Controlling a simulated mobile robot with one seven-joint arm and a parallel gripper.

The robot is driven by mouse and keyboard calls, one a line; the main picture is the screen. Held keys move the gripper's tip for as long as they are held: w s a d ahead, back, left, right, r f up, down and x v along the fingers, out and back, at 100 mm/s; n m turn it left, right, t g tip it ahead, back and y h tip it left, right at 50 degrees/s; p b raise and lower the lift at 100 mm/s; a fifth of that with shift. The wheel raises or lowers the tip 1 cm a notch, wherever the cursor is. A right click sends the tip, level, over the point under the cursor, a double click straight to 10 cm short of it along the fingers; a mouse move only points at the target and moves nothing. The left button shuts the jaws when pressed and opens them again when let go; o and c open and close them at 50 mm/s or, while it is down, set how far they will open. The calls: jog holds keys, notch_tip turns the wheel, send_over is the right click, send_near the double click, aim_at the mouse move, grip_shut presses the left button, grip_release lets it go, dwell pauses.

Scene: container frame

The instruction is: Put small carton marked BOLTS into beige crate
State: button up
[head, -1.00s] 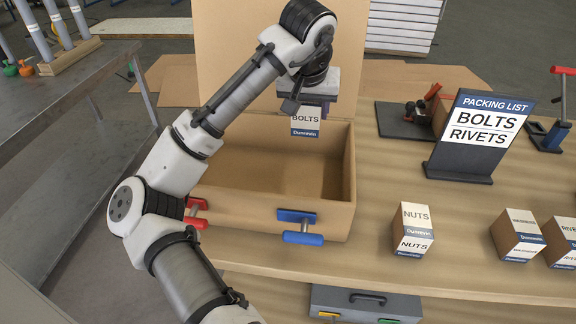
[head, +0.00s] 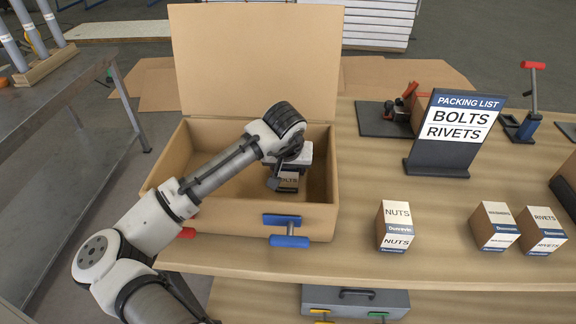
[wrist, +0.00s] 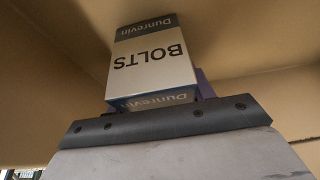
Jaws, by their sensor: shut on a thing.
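The small carton marked BOLTS (head: 288,181) is inside the beige crate (head: 250,217), in its right half. In the wrist view the carton (wrist: 150,62) shows its white label and blue bands. My gripper (head: 284,170) reaches down into the crate and is shut on the carton. The crate is open, with its tall lid flap standing at the back. Whether the carton touches the crate floor cannot be told. The fingertips are mostly hidden by the gripper body and carton.
A packing list sign (head: 455,130) reading BOLTS and RIVETS stands right of the crate. Cartons marked NUTS (head: 395,226), WASHERS (head: 494,226) and RIVETS (head: 542,230) stand along the table's front.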

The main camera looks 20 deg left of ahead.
jog(key=shift+f, duration=0.15)
jog(key=o, duration=1.2)
jog(key=b+v, duration=0.2)
jog(key=v, duration=1)
jog(key=shift+s, duration=0.1)
